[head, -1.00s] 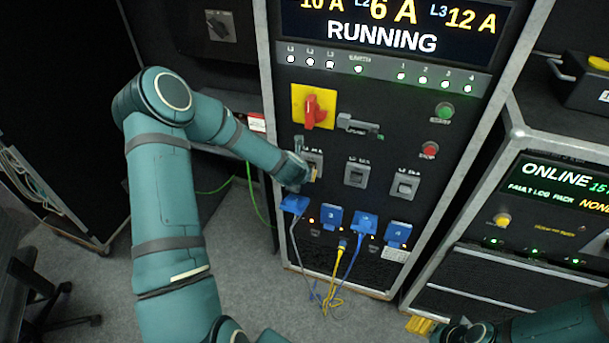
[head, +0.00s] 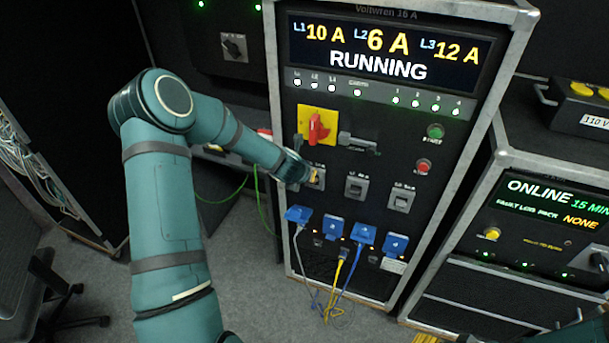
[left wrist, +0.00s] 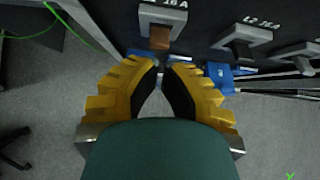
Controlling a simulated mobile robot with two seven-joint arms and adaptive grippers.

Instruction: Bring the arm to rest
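My left gripper (head: 313,175) is at the front of the black power cabinet (head: 345,255), beside the leftmost breaker switch, whose label is partly hidden in the head view. In the left wrist view, the yellow fingers (left wrist: 161,65) with black pads have a narrow gap between their tips and nothing held. That breaker switch (left wrist: 162,18) is just ahead of the tips, with a brownish patch below its grey frame. I cannot tell whether a finger touches it. My right gripper is not visible; only a bit of teal arm shows at the right edge of the head view.
The display (head: 385,50) reads RUNNING. A red rotary handle (head: 318,128) sits above the breakers. Blue plugs (head: 363,234) with hanging cables stick out below. Another cabinet (head: 500,285) stands right. Grey floor (head: 250,300) is open in front.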

